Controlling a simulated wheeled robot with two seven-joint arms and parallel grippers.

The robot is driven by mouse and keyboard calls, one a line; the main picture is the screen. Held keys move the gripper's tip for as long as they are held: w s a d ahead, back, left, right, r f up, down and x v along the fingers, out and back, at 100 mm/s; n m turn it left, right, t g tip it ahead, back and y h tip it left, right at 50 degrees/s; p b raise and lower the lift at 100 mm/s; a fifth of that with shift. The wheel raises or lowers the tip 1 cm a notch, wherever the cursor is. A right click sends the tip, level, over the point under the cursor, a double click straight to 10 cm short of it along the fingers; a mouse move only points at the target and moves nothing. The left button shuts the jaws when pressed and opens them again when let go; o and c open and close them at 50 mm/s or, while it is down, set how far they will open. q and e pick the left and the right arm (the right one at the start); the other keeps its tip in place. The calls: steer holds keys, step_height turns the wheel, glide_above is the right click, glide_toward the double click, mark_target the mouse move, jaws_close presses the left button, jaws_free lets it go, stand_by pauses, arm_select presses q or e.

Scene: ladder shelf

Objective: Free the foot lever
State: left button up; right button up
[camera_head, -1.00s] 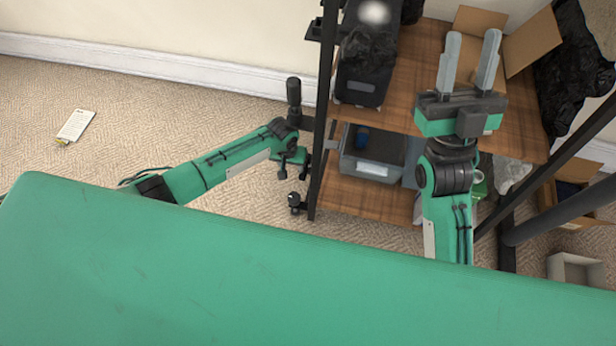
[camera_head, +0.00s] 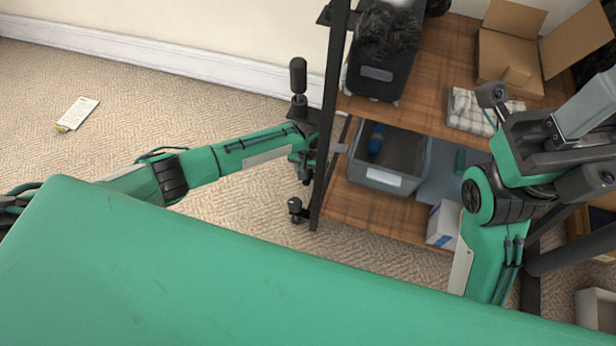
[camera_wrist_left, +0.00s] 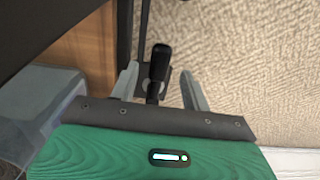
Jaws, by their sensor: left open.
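The foot lever, a dark knob-ended handle (camera_head: 295,204), is low by the near left shelf post, close to the carpet. In the left wrist view a black handle (camera_wrist_left: 160,62) shows between and beyond two grey fingers, with a dark plate behind it. I take it for the same lever. My left gripper (camera_head: 304,172) is beside the post, pointing down towards the lever; in its wrist view its fingers (camera_wrist_left: 158,82) are apart. Contact cannot be told. My right gripper (camera_head: 590,108) is raised at the right, largely end-on; its finger gap is unclear.
The shelf post (camera_head: 327,120) stands close beside my left gripper. A tall black upright handle (camera_head: 298,76) rises behind my left arm. The shelf holds a grey bin (camera_head: 378,179), a dark bin (camera_head: 372,75) and an open carton (camera_head: 507,55). The carpet at left is clear except for a paper tag (camera_head: 77,113).

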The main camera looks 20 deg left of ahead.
mark_target(310, 174)
arm_select(q)
steer(key=shift+f+b, duration=0.6)
steer(key=shift+f, duration=0.8)
jaws_close()
